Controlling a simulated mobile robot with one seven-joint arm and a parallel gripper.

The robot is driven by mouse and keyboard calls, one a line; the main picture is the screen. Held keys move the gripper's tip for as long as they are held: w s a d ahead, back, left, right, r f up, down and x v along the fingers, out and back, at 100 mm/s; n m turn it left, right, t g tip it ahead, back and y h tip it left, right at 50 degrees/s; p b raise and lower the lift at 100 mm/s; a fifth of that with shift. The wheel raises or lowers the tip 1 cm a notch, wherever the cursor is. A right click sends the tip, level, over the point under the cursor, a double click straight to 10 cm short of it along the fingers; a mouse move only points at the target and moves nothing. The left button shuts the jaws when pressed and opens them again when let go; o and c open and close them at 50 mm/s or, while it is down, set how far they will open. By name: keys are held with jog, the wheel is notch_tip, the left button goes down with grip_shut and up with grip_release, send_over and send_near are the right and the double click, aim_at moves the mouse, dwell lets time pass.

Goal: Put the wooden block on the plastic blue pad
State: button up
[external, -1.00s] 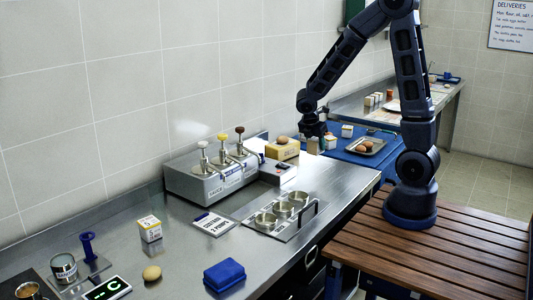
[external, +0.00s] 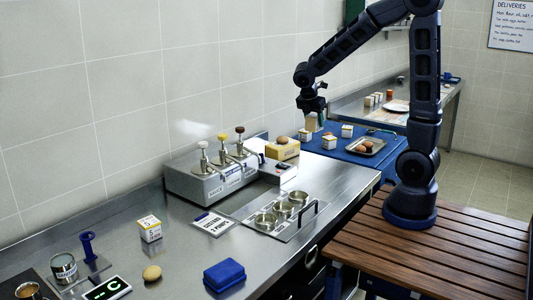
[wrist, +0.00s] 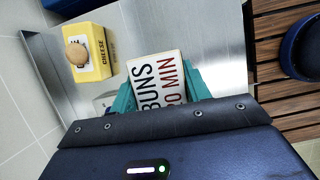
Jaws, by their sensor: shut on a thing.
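A small blue pad-like slab (external: 224,275) lies on the steel counter at the front, well away from my gripper.
A yellow cheese box (wrist: 101,61) with a round brown item on top stands near my gripper. Small white boxes (external: 347,131) and a tray (external: 372,152) rest on the blue top. The sauce dispenser (external: 210,180) and metal cups (external: 283,211) occupy the counter.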

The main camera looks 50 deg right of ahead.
jog(key=w+a+r+n+t, duration=0.1)
jog(key=w+a+n, duration=0.15)
jog(key=a, duration=1.05)
jog(key=w+a+r+n+t+y, duration=0.1)
jog(key=a+n, duration=0.3)
jog(key=a, duration=0.8)
jog(key=w+a+r+n+t, duration=0.15)
jog(key=a+n, duration=0.25)
jog(key=a, duration=0.9)
jog(key=n+t+y, duration=0.1)
jog(key=n+y, duration=0.3)
jog(key=n, duration=0.4)
send_over(219, 266)
jog(key=s, duration=0.2)
notch_tip(219, 266, down, 20)
jog(key=shift+w+r, duration=0.1)
jog(key=shift+r, duration=0.1)
jog(key=shift+f, duration=0.15)
jog(key=o, duration=0.8)
jog(key=shift+o, duration=1.3)
